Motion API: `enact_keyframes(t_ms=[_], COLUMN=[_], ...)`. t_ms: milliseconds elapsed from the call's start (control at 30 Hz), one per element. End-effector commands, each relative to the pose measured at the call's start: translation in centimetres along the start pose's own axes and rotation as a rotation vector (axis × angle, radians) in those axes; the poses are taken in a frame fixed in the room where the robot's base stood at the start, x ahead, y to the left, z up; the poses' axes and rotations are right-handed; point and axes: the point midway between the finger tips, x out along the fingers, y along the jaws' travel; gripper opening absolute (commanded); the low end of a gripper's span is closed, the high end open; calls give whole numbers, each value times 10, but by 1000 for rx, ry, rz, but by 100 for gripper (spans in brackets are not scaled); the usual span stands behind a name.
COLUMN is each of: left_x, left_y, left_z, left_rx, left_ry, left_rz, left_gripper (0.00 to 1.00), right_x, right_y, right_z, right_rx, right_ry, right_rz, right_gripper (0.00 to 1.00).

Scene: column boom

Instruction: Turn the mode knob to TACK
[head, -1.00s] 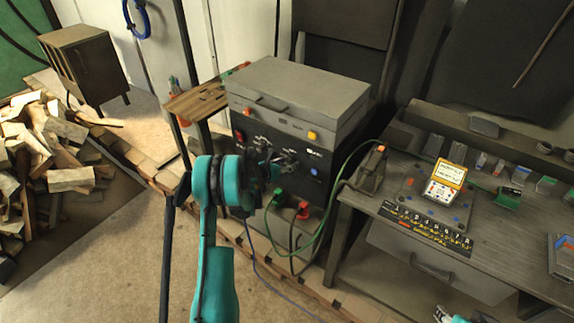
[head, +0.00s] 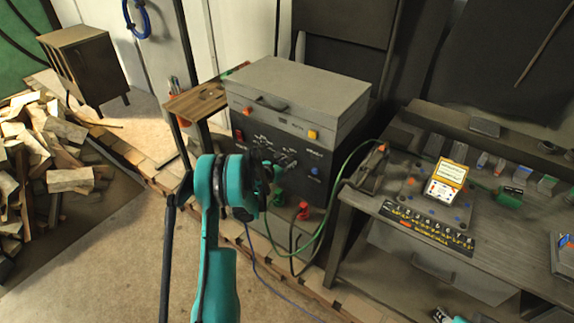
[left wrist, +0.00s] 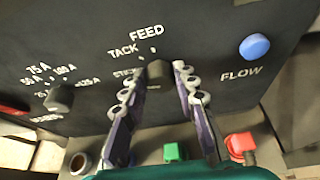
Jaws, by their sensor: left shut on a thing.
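The mode knob (left wrist: 158,72) is a small dark knob on the black front panel (left wrist: 90,30) of the welder. Labels TACK and FEED stand above it, and a partly hidden label starting "STI" is to its left. My left gripper (left wrist: 159,75) has its two fingers on either side of this knob and is shut on it. I cannot make out clearly where the knob points. In the head view my left gripper (head: 266,172) is in front of the panel, seen from behind. A small piece of my right arm shows at the bottom edge; its jaws cannot be made out.
Left of the mode knob is the amperage knob (left wrist: 60,97); right is the blue FLOW button (left wrist: 255,46). Below are a green plug (left wrist: 174,152) and a red plug (left wrist: 240,145) with cables. A workbench (head: 490,255) stands to the right. A woodpile (head: 35,150) lies far left.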

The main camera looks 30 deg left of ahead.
Motion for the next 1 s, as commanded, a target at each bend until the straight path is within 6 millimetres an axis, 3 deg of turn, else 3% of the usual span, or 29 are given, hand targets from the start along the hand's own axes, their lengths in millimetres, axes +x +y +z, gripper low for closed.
enact_keyframes(t_ms=[500, 1000], left_x=[1, 1], left_y=[-4, -4], left_z=[-1, -2], left_rx=[379, 522], left_ry=[-12, -15], left_rz=[155, 214], left_gripper=[0, 0], right_x=[11, 11], right_y=[0, 0], right_z=[8, 8], right_rx=[0, 0], right_ry=[0, 0], right_rz=[0, 0], right_gripper=[40, 40])
